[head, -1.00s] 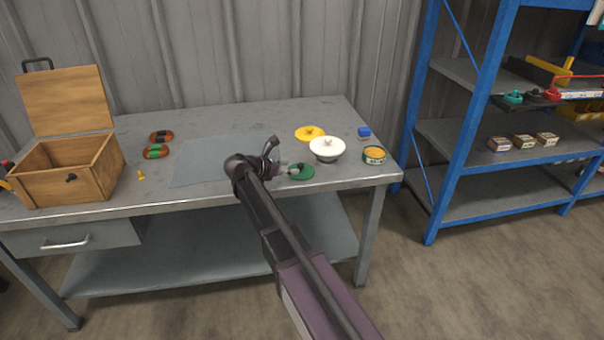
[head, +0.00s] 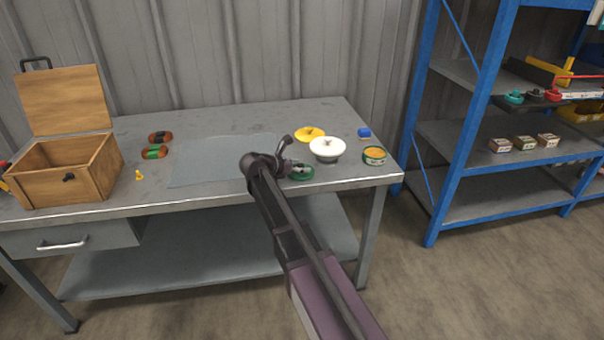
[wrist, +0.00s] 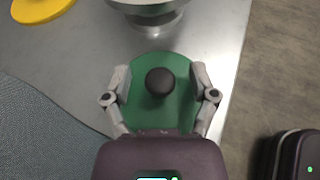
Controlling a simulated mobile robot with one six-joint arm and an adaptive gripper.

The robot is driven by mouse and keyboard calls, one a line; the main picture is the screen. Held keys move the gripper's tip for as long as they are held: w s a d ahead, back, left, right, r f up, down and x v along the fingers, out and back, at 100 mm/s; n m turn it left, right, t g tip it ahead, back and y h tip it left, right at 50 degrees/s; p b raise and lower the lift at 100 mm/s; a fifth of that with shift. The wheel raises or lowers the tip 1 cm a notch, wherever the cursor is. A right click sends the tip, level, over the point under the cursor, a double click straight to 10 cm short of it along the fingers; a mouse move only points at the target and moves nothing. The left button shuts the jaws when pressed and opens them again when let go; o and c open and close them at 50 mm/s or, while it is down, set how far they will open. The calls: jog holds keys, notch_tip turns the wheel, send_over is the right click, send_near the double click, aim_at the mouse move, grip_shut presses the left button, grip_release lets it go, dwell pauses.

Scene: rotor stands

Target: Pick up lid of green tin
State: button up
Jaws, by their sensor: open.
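The green lid (wrist: 150,115) lies on the workbench near its front edge, with a round dark knob (wrist: 160,81) on top. In the head view the lid (head: 303,173) is partly hidden by my gripper (head: 296,168). In the wrist view my gripper (wrist: 160,88) is open, with one finger on each side of the knob and over the lid. The fingers show gaps to the knob. The green tin (head: 374,157) stands to the right, without a lid on it, and its orange-yellow inside shows.
A white bowl-like item (head: 327,149) stands just behind the lid. A pale blue mat (head: 215,160) lies left of my gripper. An open wooden box (head: 68,168) stands at the far left.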

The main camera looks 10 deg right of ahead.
aim_at(300, 164)
dwell(0.4)
grip_shut()
jog(key=shift+r, duration=0.2)
notch_tip(300, 164, up, 3)
jog(key=p, duration=0.3)
jog(key=s+a+r+p, duration=0.1)
jog(key=s+a+p, duration=0.1)
jog(key=s+a, duration=0.6)
jog(key=s, duration=0.5)
jog(key=shift+s+a+r, duration=0.3)
jog(key=shift+r, duration=0.05)
